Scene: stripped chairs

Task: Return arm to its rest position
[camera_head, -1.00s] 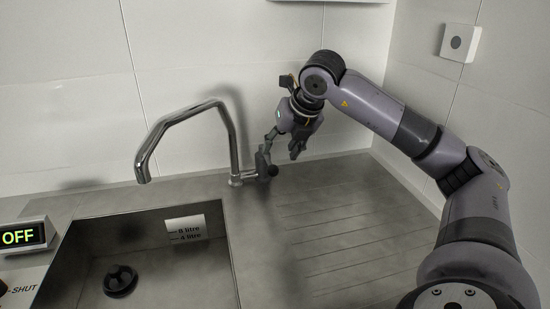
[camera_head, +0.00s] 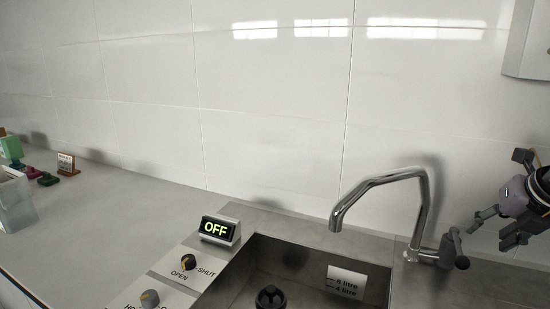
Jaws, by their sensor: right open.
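My right gripper (camera_head: 497,228) shows at the right edge of the head view, dark grey, with its fingers apart and empty. It is just right of the faucet (camera_head: 421,205), close to the faucet's lever (camera_head: 457,243); I cannot tell whether a finger touches the lever. Most of my right arm is outside the picture. My left gripper is not in view.
A sink (camera_head: 310,258) with a black plug (camera_head: 270,298) and a litre label (camera_head: 346,284) lies below the faucet. An OFF display (camera_head: 220,230) and an OPEN/SHUT knob (camera_head: 188,263) sit left of it. The left counter (camera_head: 120,210) is mostly clear; small items stand at its far left.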

